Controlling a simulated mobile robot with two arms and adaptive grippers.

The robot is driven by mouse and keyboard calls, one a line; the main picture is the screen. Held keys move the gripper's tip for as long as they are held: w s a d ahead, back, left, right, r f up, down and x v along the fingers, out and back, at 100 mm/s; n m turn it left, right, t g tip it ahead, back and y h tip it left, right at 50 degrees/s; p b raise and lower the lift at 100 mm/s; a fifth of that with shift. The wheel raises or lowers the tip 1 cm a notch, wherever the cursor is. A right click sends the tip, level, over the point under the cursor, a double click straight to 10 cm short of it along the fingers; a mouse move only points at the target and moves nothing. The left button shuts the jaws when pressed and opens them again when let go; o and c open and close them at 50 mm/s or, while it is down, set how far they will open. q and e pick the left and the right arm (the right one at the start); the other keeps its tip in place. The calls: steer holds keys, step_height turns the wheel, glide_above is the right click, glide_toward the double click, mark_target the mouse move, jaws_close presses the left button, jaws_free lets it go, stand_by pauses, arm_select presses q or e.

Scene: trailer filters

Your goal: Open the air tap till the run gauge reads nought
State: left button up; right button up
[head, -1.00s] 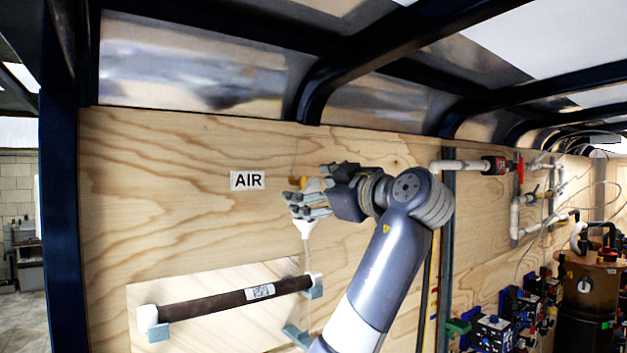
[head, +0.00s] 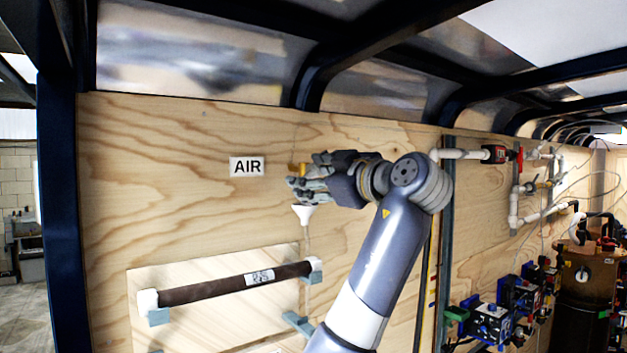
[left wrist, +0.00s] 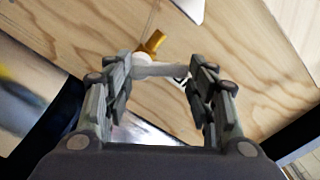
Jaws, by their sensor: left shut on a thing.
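The air tap, with a yellow handle (head: 303,169), is on the plywood wall just right of the AIR sign (head: 247,167). My left gripper (head: 303,187) is at the tap and hides part of it. The gripper is shut on the tap; the exact contact is hard to see. My right gripper is out of view. I cannot make out a run gauge reading.
A white funnel (head: 303,214) hangs just below my gripper. Lower down, a dark labelled tube (head: 235,284) sits in brackets on a pale board. White pipes with a red valve (head: 496,154) and blue boxes (head: 491,326) are at the right. Wall left of the sign is bare.

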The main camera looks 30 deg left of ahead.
arm_select(q)
steer(key=shift+d+f+n+b, duration=0.1)
steer(key=shift+f+n+b, duration=0.15)
steer(key=shift+n+b, duration=0.4)
steer(key=shift+w+d+f+n+b, duration=0.1)
steer(key=shift+w+n+b, duration=0.15)
steer(key=shift+n, duration=1)
steer(key=shift+w+f+n+b, duration=0.15)
steer(key=shift+n+b, duration=0.2)
steer(key=shift+n, duration=0.9)
steer(key=shift+w+d+f+n+b, duration=0.1)
steer(key=shift+w+n+b, duration=0.15)
steer(key=shift+n, duration=1)
steer(key=o, duration=1)
steer(key=shift+o, duration=0.2)
steer(key=shift+s, duration=0.15)
